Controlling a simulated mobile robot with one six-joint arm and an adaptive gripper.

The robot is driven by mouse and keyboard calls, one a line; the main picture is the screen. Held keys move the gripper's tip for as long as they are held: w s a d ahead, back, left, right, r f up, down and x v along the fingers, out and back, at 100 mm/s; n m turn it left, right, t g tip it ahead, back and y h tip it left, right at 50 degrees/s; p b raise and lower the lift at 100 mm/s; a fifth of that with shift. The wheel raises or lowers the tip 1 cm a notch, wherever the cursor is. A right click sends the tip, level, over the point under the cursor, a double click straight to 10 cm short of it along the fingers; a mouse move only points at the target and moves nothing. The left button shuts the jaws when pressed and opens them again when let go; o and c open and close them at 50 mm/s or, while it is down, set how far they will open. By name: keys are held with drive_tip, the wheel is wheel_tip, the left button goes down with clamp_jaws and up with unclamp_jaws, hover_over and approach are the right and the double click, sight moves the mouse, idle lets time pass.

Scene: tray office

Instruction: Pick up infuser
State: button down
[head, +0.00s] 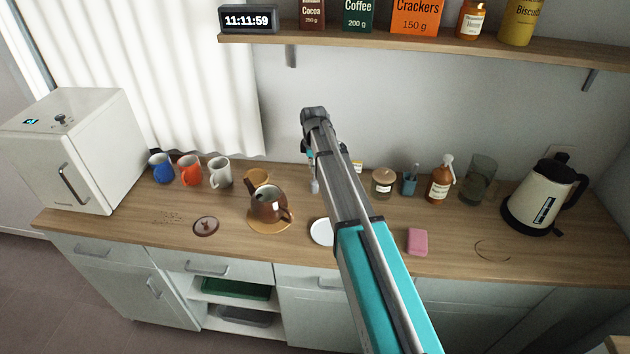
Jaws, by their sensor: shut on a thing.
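My gripper (312,168) hangs below the far end of my arm, above the back part of the counter, and is largely hidden by the arm. It is shut on a small grey metallic piece, which looks like the infuser (315,187), just under the fingers and left of the arm. The infuser's full shape is too small and too covered to tell. A brown teapot (267,204) without its lid stands to the left on a round wooden trivet (284,225). Its lid (206,226) lies on the counter. A white dish (321,232) is partly behind my arm.
Blue (161,168), orange (189,170) and white (219,171) mugs stand at the back left beside a white appliance (70,150). A candle jar (383,182), an amber bottle (440,183), a pink sponge (417,242) and a kettle (545,195) are to the right. A shelf (430,45) hangs above.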

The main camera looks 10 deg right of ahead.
drive_tip(key=shift+r, duration=0.15)
wheel_tip(320, 180, up, 2)
drive_tip(key=p, duration=0.3)
drive_tip(key=shift+r, duration=0.25)
drive_tip(key=s+r+p, duration=1)
drive_tip(key=s, duration=0.4)
drive_tip(key=shift+a, duration=0.4)
drive_tip(key=shift+r, duration=0.1)
drive_tip(key=w+a+r+p, duration=0.1)
drive_tip(key=w+a, duration=0.1)
drive_tip(key=a, duration=0.6)
drive_tip(key=w+a+r+p, duration=0.2)
drive_tip(key=w+a, duration=0.1)
drive_tip(key=a, duration=0.4)
drive_tip(key=shift+w+a+r+n, duration=0.2)
drive_tip(key=shift+a+n, duration=0.1)
drive_tip(key=shift+a, duration=0.05)
